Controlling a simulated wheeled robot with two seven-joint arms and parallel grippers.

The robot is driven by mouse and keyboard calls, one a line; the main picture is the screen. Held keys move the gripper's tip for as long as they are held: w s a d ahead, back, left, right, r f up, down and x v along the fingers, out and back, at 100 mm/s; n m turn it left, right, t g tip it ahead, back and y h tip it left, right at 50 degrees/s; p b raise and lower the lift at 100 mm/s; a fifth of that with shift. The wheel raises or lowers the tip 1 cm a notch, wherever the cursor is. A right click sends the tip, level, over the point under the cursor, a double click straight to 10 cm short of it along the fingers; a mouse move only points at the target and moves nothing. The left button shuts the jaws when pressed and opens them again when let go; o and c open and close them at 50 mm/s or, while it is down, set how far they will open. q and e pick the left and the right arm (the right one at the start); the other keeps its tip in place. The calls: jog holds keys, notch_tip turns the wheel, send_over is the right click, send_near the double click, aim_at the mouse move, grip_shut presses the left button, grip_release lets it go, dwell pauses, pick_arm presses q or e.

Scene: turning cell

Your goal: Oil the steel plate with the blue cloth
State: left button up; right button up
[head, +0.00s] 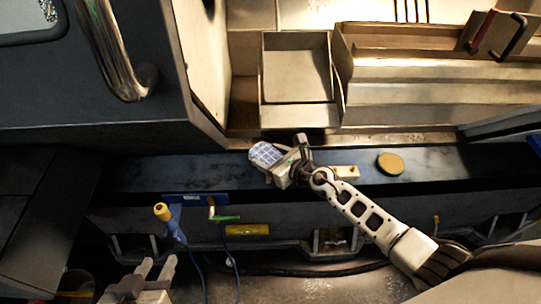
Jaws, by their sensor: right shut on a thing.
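The blue checked cloth (264,154) is in the jaws of my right gripper (280,162), over the dark ledge along the machine's front. My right arm reaches in from the lower right. The long dark, smudged surface (350,187) under the cloth may be the steel plate; I cannot tell its exact limits. Whether the cloth touches it or hovers just above is unclear. My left gripper (155,267) is at the bottom left, its two fingers apart with nothing between them, well away from the cloth.
A round yellow-topped thing with a dark rim (390,163) sits on the ledge right of my gripper. An open metal bin (297,115) stands behind. A blue tool with a yellow knob (168,221) and a green-handled valve (224,218) project at the front. A large curved handle (115,50) is upper left.

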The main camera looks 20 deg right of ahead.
jog(key=shift+r, duration=0.4)
